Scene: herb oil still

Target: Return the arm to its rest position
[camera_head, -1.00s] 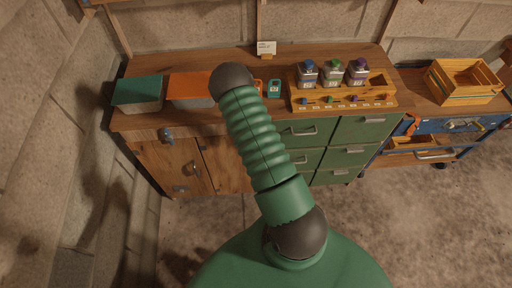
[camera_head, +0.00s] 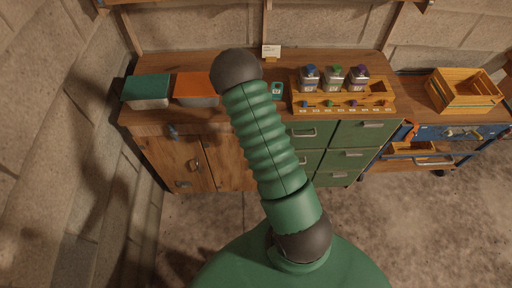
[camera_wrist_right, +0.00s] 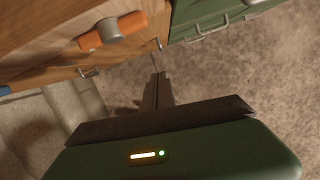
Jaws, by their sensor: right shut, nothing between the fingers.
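My right gripper (camera_wrist_right: 156,88) shows in the right wrist view as dark narrow fingers pointing away from the wrist. The fingers are shut and empty, above the floor in front of the wooden cabinet (camera_wrist_right: 42,42). Neither gripper shows in the head view. There, one green ribbed arm link of mine reaches from the bottom middle up across the bench and hides part of its top and front. My left gripper is out of view.
The bench (camera_head: 215,62) holds a green-lidded box (camera_head: 147,90), an orange-lidded box (camera_head: 196,88) and a wooden rack (camera_head: 378,88) with three capped bottles. A wooden crate (camera_head: 463,91) stands at right. An orange-and-grey handle (camera_wrist_right: 113,31) is near the right gripper. Floor is open.

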